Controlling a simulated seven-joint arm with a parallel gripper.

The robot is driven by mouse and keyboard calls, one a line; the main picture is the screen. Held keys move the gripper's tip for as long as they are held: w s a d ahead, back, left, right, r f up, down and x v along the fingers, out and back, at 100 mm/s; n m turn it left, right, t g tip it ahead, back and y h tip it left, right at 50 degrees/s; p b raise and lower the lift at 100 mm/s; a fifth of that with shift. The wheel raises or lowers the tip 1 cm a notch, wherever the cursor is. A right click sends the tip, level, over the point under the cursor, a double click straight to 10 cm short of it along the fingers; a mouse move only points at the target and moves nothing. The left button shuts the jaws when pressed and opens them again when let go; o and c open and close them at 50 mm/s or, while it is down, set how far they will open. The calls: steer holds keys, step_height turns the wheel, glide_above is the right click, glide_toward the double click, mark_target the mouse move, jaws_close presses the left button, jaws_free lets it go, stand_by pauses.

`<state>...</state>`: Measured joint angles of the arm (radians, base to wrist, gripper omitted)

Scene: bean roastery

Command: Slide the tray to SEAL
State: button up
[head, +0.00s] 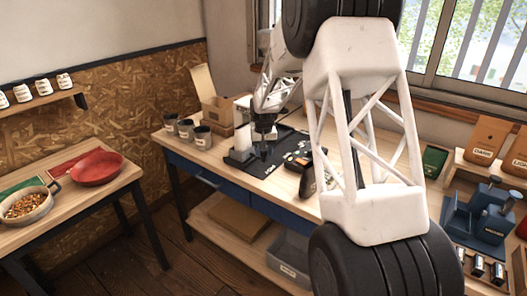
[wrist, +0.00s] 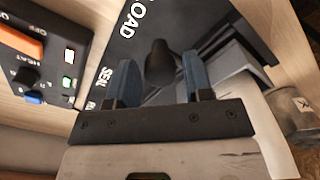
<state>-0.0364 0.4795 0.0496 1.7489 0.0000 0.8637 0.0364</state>
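The black track board (wrist: 95,75) carries white lettering, with LOAD and SEAL readable and a third word partly hidden by my gripper. A dark rounded knob (wrist: 157,58), seemingly the tray's handle, stands over the board beside the LOAD and SEAL lettering. A grey flat piece (wrist: 222,88), perhaps the tray, lies to its right, partly hidden by my fingers. My gripper (wrist: 160,76) is open, with a blue finger on each side of the knob and gaps showing. In the head view my gripper (head: 263,147) is low over the board, too small to show contact.
A control box (wrist: 40,60) with an orange switch and HEAT knob sits left of the board. A metal can (wrist: 292,108) is at right. In the head view, several dark cups (head: 186,129) and a cardboard box (head: 217,110) stand left of the board on the workbench (head: 225,160).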

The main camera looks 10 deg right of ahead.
jaws_close()
steer(key=shift+w+d, duration=0.1)
steer(key=w+d, duration=0.9)
stand_by(0.4)
steer(key=shift+o, duration=1.4)
jaws_free()
steer(key=shift+r, duration=0.15)
